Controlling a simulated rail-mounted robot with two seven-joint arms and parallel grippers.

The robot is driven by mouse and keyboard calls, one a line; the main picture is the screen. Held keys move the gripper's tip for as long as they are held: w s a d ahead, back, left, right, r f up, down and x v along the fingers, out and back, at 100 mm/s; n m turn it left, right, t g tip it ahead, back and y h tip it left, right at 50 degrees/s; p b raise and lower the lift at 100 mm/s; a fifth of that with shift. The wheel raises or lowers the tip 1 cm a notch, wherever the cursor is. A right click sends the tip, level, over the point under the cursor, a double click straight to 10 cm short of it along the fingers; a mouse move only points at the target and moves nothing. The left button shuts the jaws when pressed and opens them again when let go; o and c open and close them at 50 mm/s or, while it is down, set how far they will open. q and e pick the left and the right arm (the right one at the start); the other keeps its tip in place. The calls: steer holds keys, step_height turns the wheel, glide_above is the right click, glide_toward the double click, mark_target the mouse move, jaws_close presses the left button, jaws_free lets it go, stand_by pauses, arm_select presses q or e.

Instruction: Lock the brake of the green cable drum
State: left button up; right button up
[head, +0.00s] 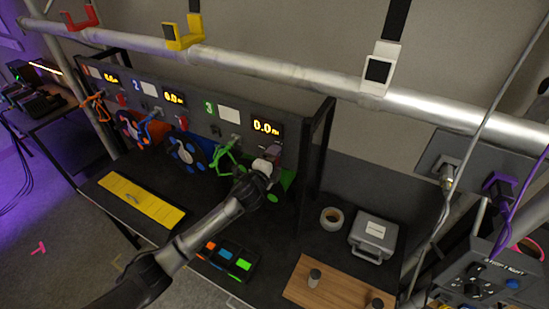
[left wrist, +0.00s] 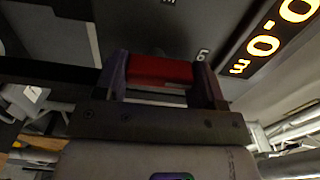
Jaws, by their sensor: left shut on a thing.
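The green cable drum (head: 287,178) sits under the panel section marked 3, partly hidden behind my left gripper (head: 273,153). Its green cable (head: 225,155) hangs from the panel to the left of the gripper. In the left wrist view, a red block-like handle (left wrist: 160,70), which looks like the drum's brake lever, lies between the two fingers of my left gripper (left wrist: 162,78). The fingers are shut on it. In the head view the gripper hides this handle, so its lock position cannot be told. My right gripper is in neither view.
Blue (head: 182,155) and orange (head: 130,130) drums stand to the left. A yellow plate (head: 127,197), grey case (head: 373,236), tape roll (head: 332,218) and wooden board (head: 335,290) lie on the bench.

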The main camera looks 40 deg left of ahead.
arm_select(q)
steer(key=shift+m, duration=0.3)
stand_by(0.4)
steer(key=o, duration=0.9)
steer(key=shift+s+d+b, duration=0.4)
steer(key=shift+s+b, duration=0.05)
steer(key=shift+s, duration=1.8)
steer(key=shift+s+d+b, duration=0.45)
steer(key=shift+s+b, duration=0.05)
steer(key=shift+s, duration=1.8)
steer(key=shift+s+d+b, duration=0.4)
steer(key=shift+s+b, duration=0.05)
steer(key=shift+s, duration=1.8)
